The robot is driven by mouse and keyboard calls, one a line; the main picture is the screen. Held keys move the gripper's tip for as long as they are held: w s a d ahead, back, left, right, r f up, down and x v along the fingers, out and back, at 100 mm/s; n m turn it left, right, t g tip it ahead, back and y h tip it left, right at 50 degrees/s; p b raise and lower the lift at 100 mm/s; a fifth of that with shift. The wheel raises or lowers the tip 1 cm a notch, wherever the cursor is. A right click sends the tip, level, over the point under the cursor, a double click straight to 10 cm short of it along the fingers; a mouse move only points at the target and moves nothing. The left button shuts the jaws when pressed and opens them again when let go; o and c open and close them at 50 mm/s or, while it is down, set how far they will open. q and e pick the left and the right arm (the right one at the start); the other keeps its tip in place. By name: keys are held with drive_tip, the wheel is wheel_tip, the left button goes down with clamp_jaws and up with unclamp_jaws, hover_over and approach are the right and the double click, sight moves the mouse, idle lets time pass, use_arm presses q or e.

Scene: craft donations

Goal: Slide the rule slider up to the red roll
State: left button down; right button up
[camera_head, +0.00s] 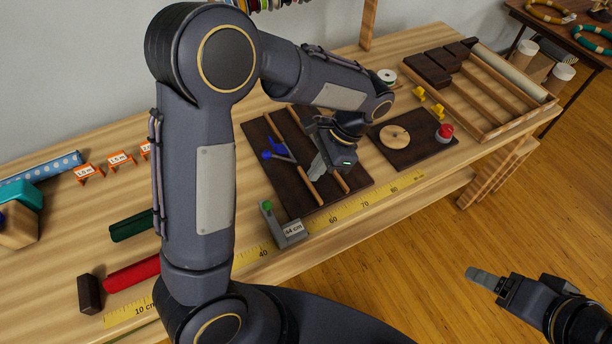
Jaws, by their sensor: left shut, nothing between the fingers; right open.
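The red roll (132,273) lies at the rule's left end beside a dark block (89,294). A gap separates slider and roll, partly hidden by my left arm, which also covers the roll's right end. My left gripper (317,176) is shut and empty above a dark board, behind and right of the slider. My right gripper (476,275) is open over the floor.
A green roll (132,226) lies behind the red one. The dark board (352,180) carries wooden strips and a blue tool (279,150). Another board (427,152) holds a wooden disc and a red knob. A wooden tray (497,104) stands at the right.

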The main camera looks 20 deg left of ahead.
use_arm(q)
drive_tip(key=p+x, duration=0.1)
drive_tip(key=x, duration=0.8)
drive_tip(key=shift+s+a+f, duration=0.2)
drive_tip(key=shift+f, duration=0.1)
drive_tip(key=a, duration=0.1)
drive_tip(key=s+a+p, duration=0.1)
drive_tip(key=s+a, duration=0.1)
drive_tip(key=shift+s+a+r+p, duration=0.1)
drive_tip(key=shift+s+r+p, duration=0.15)
drive_tip(key=shift+p, duration=0.1)
use_arm(e)
wheel_tip(320, 180, up, 3)
drive_tip(key=shift+f, duration=0.1)
drive_tip(key=shift+s, duration=0.1)
